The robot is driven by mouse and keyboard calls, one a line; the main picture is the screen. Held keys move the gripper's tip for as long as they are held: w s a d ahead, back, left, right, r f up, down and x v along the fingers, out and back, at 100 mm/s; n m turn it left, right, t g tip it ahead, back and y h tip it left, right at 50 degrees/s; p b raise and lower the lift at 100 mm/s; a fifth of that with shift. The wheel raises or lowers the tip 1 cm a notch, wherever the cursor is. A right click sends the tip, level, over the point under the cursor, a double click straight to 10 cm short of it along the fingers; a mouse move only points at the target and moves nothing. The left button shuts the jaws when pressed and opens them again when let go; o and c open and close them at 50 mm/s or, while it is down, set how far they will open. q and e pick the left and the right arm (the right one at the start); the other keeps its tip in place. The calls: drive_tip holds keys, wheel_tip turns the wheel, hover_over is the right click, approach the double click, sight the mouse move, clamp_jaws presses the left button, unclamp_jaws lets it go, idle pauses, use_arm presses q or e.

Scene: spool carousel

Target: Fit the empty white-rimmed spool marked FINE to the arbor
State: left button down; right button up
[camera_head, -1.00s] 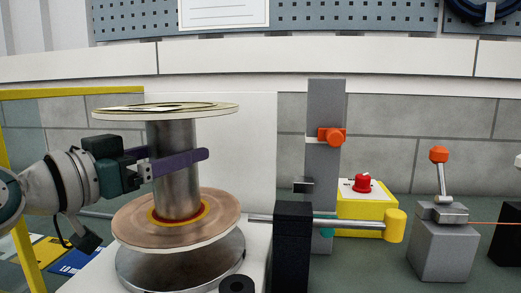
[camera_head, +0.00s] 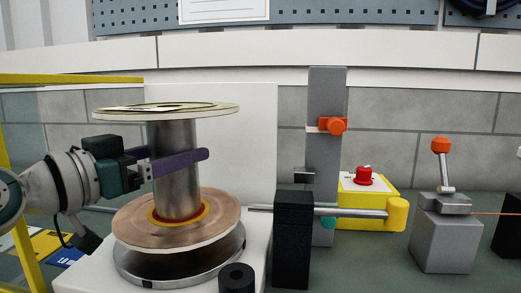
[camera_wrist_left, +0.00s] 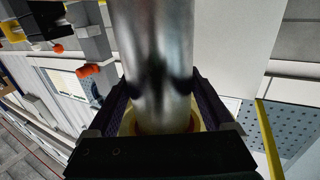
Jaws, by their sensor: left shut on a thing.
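A large spool with a bare grey metal core (camera_head: 172,185) and pale-rimmed flanges stands upright in my left gripper (camera_head: 205,155). Its brown lower flange (camera_head: 130,222) has a yellow and red ring around the core. No FINE marking is legible on it. The gripper's dark purple fingers are shut around the core. The left wrist view shows the core (camera_wrist_left: 155,70) between both fingers. A round metal ring (camera_head: 150,278) lies beneath the spool; I cannot tell whether they touch. Which part is the arbor is unclear; a horizontal rod (camera_head: 350,212) with a yellow end lies right of the spool. My right gripper is out of view.
A black block (camera_head: 293,240) and a short black cylinder (camera_head: 237,278) stand close right of the spool. Behind are a grey post (camera_head: 325,95) with an orange knob and a yellow box (camera_head: 350,195) with a red button. A grey lever block (camera_head: 443,240) stands farther right.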

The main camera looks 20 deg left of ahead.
sight(175, 176)
use_arm(q)
drive_tip(key=shift+f+b, duration=1.55)
unclamp_jaws()
drive_tip(key=shift+f, duration=0.25)
drive_tip(key=shift+r+p, duration=1.5)
drive_tip(key=shift+r, duration=0.2)
